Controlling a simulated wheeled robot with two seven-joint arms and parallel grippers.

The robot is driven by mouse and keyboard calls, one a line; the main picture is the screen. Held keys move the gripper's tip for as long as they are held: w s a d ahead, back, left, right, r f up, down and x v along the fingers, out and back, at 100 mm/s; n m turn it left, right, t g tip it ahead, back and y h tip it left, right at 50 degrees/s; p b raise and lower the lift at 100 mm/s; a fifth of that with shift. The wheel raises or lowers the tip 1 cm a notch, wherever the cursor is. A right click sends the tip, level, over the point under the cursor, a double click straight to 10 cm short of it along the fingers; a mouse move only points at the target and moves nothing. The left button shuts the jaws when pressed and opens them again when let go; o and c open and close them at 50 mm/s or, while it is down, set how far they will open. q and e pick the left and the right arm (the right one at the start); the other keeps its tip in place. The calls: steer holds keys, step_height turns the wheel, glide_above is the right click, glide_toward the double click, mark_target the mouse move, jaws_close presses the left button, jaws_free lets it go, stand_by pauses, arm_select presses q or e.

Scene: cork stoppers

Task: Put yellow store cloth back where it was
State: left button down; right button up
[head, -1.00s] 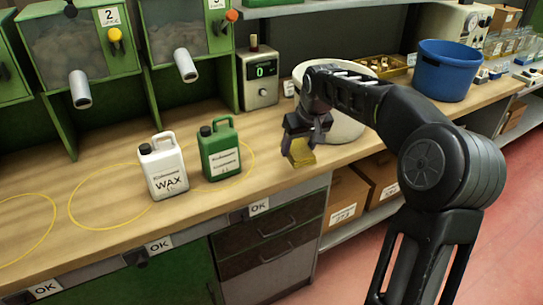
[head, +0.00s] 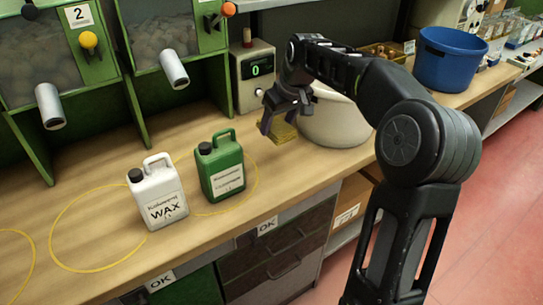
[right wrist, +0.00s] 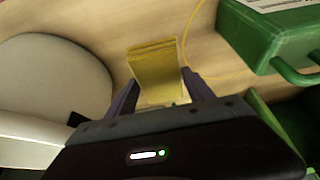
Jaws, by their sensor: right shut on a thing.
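My right gripper (head: 280,118) is over the workbench, between the green canister and the white bin. It also shows in the right wrist view (right wrist: 160,92), shut on the yellow cloth (right wrist: 154,66). The cloth looks like a folded yellow pad sticking out past the fingers. In the head view the cloth (head: 283,132) shows partly below the gripper, close to the bench top. I cannot tell whether it touches the wood. My left gripper is out of view.
A green canister (head: 222,172) and a white WAX canister (head: 160,196) stand on the bench (head: 100,180), left of the gripper. A white bin (head: 335,122) is close on the right, partly behind my arm. A blue tub (head: 448,62) stands farther right.

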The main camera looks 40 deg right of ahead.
steer(key=shift+s+r, duration=0.1)
steer(key=shift+s, duration=0.05)
glide_above(275, 159)
steer(key=s, duration=0.2)
steer(key=shift+w+a+f, duration=0.1)
steer(key=shift+w+f, duration=0.05)
steer(key=shift+f, duration=1.45)
steer(key=shift+w+f, duration=0.1)
steer(key=shift+f, duration=1.5)
steer(key=shift+f, duration=1.85)
steer(key=shift+f, duration=0.1)
steer(key=shift+f, duration=0.15)
steer(key=o, duration=1.2)
